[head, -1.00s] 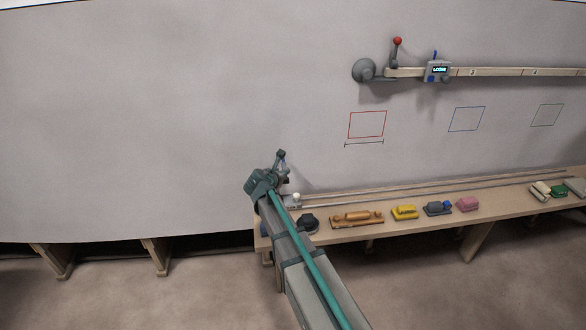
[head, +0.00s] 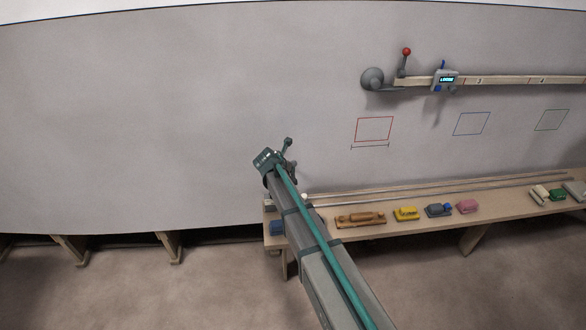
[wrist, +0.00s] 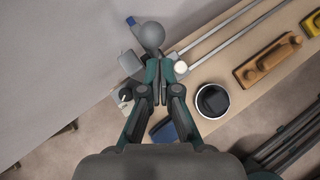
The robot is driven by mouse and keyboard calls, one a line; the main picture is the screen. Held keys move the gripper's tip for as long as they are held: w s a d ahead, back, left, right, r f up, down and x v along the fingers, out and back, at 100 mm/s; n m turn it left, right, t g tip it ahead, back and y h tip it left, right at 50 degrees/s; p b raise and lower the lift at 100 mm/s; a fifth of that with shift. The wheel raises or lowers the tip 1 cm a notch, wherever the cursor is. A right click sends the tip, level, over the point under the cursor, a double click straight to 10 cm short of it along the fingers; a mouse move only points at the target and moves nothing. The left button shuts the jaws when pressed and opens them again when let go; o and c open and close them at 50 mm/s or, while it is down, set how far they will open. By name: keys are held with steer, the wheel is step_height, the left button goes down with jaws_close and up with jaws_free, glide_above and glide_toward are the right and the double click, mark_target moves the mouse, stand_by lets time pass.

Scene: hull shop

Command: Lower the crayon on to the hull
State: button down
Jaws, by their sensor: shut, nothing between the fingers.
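The hull (head: 150,120) is the large pale grey surface across the back. A carriage with a lit display (head: 446,79) sits on the wooden rail on the hull. Blue ends, probably of the crayon (head: 436,88), show above and below the carriage; whether it touches the hull cannot be told. My gripper (head: 283,160) is in front of the hull, left of and below the carriage, well apart from it. In the wrist view its fingers (wrist: 158,68) are shut and empty. A grey ball (wrist: 150,35) and a blue-tipped piece (wrist: 131,21) show beyond the fingertips.
A red-knobbed lever (head: 406,52) stands by the rail's left end. Red and blue outlined boxes mark the hull below it. The bench (head: 330,238) under my arm carries a wooden block (head: 360,219), a yellow block (head: 405,213) and other tools. The hull left of my gripper is clear.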

steer(key=shift+r, duration=0.1)
steer(key=shift+r+p, duration=0.65)
steer(key=shift+r, duration=0.05)
steer(key=a+b+v, duration=0.1)
steer(key=b+v, duration=0.1)
steer(key=v, duration=1.1)
steer(key=shift+f, duration=0.15)
